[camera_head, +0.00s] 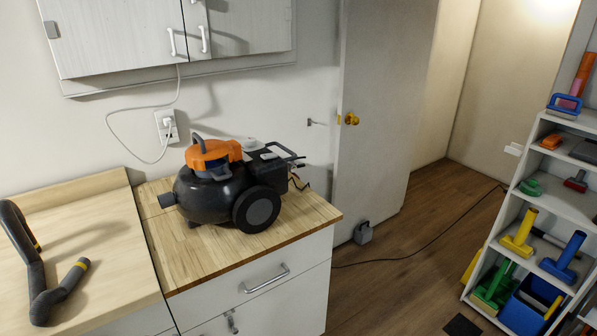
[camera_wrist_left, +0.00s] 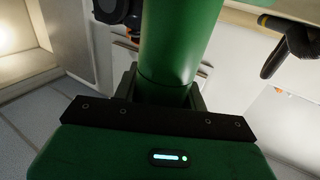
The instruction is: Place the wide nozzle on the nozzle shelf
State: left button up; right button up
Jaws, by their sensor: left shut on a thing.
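My left gripper (camera_wrist_left: 163,92) is shut around a green tube (camera_wrist_left: 180,40) in the left wrist view. The tube looks like part of a nozzle; its far end runs out of the frame, so its width there is hidden. Neither gripper shows in the head view. A white shelf unit (camera_head: 510,215) stands at the right edge of the head view. One of its levels carries a yellow nozzle (camera_head: 518,236) and a blue nozzle (camera_head: 562,258). A green nozzle (camera_head: 494,284) is lower down. Which level is the nozzle shelf is not marked.
A black and orange vacuum (camera_head: 215,190) sits on the wooden counter (camera_head: 185,265). A black hose (camera_head: 35,270) lies at the left. A blue bin (camera_head: 528,310) is low on the shelf unit.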

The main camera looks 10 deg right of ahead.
aim_at(567, 204)
jog(key=z, duration=2)
jog(key=i+z, duration=0.1)
jog(key=z, duration=0.65)
jog(key=i+j+z, duration=0.1)
jog(key=z, duration=0.25)
jog(key=i+j, duration=0.25)
jog(key=j, duration=0.15)
jog(key=i+j, duration=0.5)
jog(key=j, duration=0.25)
jog(key=i+j, duration=0.25)
jog(key=j, duration=0.15)
jog(key=i+j, duration=0.25)
jog(key=j, duration=0.15)
jog(key=i+j, duration=0.25)
jog(key=i+j+z, duration=0.1)
jog(key=i+j, duration=0.15)
jog(key=j, duration=0.25)
jog(key=i+j, duration=0.2)
jog(key=j, duration=0.2)
